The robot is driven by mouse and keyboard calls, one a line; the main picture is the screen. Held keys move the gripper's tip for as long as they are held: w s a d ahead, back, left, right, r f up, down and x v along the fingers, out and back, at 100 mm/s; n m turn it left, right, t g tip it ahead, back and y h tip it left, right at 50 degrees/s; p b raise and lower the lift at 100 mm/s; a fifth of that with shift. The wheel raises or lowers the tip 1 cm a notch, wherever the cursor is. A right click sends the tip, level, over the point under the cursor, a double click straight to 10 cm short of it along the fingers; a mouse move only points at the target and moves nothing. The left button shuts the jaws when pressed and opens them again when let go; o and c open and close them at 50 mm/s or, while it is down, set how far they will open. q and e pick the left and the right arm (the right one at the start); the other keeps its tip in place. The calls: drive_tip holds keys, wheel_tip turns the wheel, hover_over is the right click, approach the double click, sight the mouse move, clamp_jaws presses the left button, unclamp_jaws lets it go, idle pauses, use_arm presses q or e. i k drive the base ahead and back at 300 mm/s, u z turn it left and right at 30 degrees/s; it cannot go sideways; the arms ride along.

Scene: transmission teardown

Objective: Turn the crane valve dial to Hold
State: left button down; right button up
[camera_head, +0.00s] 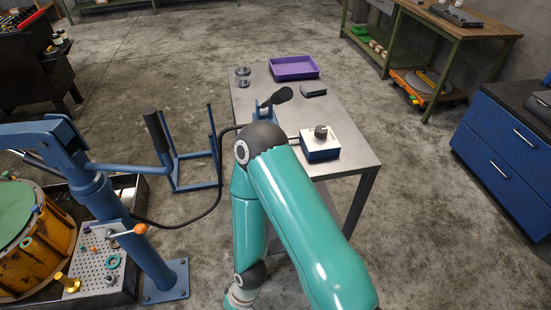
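A small box with a white top and blue sides (320,146) stands on the grey table, right of my arm's elbow. A dark round knob (321,131) stands up from its top; it looks like the dial, but any marks or pointer are too small to read. The blue crane (100,190) stands at the left, with an orange-tipped lever (139,229) on its post. One teal arm of mine comes in from the bottom right, bends beside the table and runs back down to the bottom edge.
The table (342,112) also holds a purple tray (293,68), a dark block (313,90), small metal parts and a black paddle-shaped piece (276,97). A black hose (205,212) runs from the crane toward the table. A blue cabinet (500,150) stands right; open floor lies between.

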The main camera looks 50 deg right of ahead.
sight(321, 132)
drive_tip(key=u, duration=0.35)
drive_tip(key=i, duration=0.2)
drive_tip(key=z, duration=2.8)
drive_tip(key=k, duration=0.5)
drive_tip(key=u, duration=0.75)
drive_tip(key=i, duration=0.65)
drive_tip(key=u, duration=0.2)
